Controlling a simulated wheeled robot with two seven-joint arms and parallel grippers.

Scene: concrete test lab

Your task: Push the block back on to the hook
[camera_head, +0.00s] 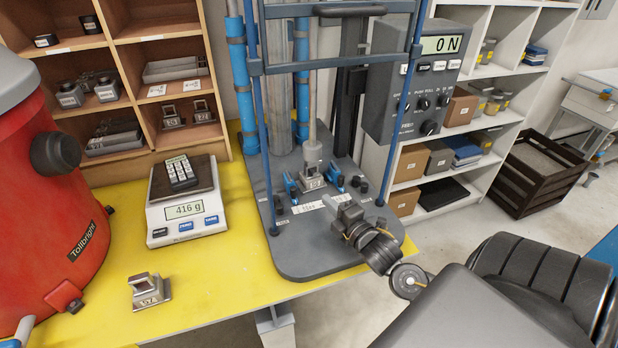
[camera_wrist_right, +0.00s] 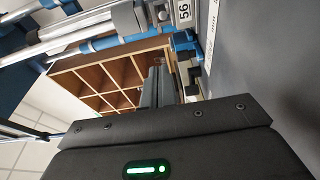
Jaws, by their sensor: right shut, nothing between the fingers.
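A small grey metal block (camera_head: 312,177) with a white number label sits at the foot of a vertical rod (camera_head: 312,125) in the blue-framed test stand (camera_head: 300,268). In the right wrist view a grey block (camera_wrist_right: 140,17) with a label reading 56 shows at the top edge, at the rod's end. I cannot make out the hook or how the block sits on it. My right gripper (camera_head: 346,211) is shut and empty, in front and to the right of the block, apart from it. Its fingers (camera_wrist_right: 160,80) point toward the stand.
Blue clamps (camera_head: 291,186) flank the block on the dark base plate. A similar loose block (camera_head: 148,291) and a scale (camera_head: 186,212) reading 416 g stand on the yellow table (camera_head: 225,285). A control box (camera_head: 418,85) reads ON. A red tank (camera_head: 50,200) stands left.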

